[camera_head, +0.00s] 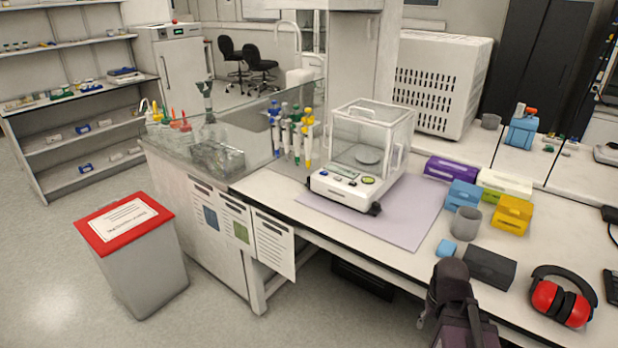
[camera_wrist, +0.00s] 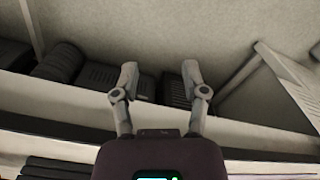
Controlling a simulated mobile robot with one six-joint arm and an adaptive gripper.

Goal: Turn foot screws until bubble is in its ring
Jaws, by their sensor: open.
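An analytical balance (camera_head: 361,155) with a clear draft shield stands on a lilac mat (camera_head: 405,222) on the bench. A small yellow-green spot on its front right, seemingly the bubble level (camera_head: 368,180), is too small to show where the bubble lies. A dark foot screw (camera_head: 375,209) shows under its front right corner; another dark foot shows near the front left. My gripper shows in the wrist view (camera_wrist: 158,80), open and empty, with its two fingers apart. It faces dark objects and pale surfaces, away from the balance. In the head view only my dark wrist shows at lower right.
Right of the mat are several coloured boxes, including a yellow one (camera_head: 512,215), a grey cup (camera_head: 466,223), a black box (camera_head: 489,266) and red earmuffs (camera_head: 563,296). A pipette stand (camera_head: 292,135) is left of the balance. The mat's front is clear.

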